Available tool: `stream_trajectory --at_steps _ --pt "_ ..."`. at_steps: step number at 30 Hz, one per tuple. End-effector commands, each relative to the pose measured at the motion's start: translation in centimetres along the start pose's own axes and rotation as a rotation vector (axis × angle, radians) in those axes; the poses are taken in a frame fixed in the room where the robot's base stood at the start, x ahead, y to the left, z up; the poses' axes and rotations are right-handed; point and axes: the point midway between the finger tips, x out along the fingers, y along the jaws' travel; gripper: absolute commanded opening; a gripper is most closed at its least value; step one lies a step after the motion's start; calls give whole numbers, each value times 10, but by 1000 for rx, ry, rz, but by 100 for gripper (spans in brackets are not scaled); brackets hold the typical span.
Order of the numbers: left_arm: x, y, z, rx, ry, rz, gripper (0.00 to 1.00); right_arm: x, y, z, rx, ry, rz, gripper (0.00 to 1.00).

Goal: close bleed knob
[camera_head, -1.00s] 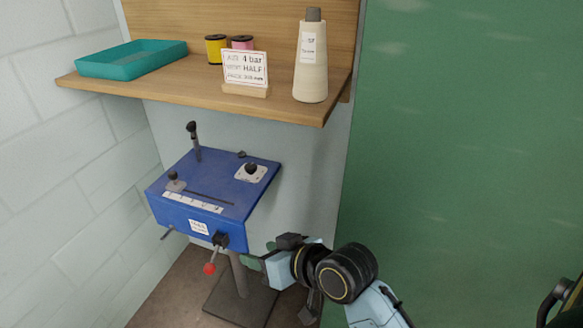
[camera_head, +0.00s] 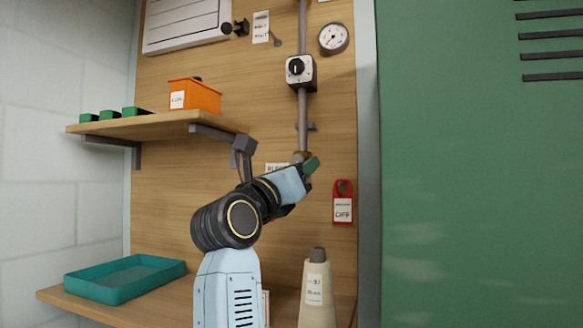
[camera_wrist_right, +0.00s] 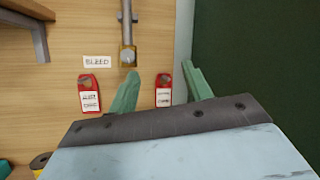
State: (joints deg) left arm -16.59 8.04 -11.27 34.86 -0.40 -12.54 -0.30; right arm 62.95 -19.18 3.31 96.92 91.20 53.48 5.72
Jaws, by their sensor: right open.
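The bleed knob (camera_wrist_right: 127,55) is a small round metal knob in a brass fitting at the lower end of a grey vertical pipe, right of a white BLEED label (camera_wrist_right: 97,62) in the right wrist view. In the head view only part of its brass fitting (camera_head: 302,156) shows behind my gripper. My right gripper (camera_wrist_right: 161,73) has its two green fingers apart, with nothing between them. The knob lies just left of and beyond the left finger, which appears apart from it. In the head view the gripper (camera_head: 311,168) overlaps the pipe's lower end. My left gripper is out of view.
Red tags hang on the board beside the knob, one left (camera_wrist_right: 89,93) and one right (camera_wrist_right: 163,90). Above are a switch box (camera_head: 300,70) and gauge (camera_head: 334,38). A shelf (camera_head: 170,124) with an orange bin is at left.

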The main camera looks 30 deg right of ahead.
Motion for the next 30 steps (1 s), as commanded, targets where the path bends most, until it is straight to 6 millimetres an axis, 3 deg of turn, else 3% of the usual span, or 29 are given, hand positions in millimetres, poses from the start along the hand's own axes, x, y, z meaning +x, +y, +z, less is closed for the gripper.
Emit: stream_trajectory --at_steps 1,6,14,23,30 --pt "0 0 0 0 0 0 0 2 1 13 77 77 41 49" --pt "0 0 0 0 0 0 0 -7 12 34 225 281 182 49" --pt "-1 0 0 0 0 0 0 -8 20 42 272 369 254 49" --pt "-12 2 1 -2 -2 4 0 42 35 26 273 370 252 49" --pt "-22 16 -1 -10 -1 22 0 79 47 13 271 367 251 49"
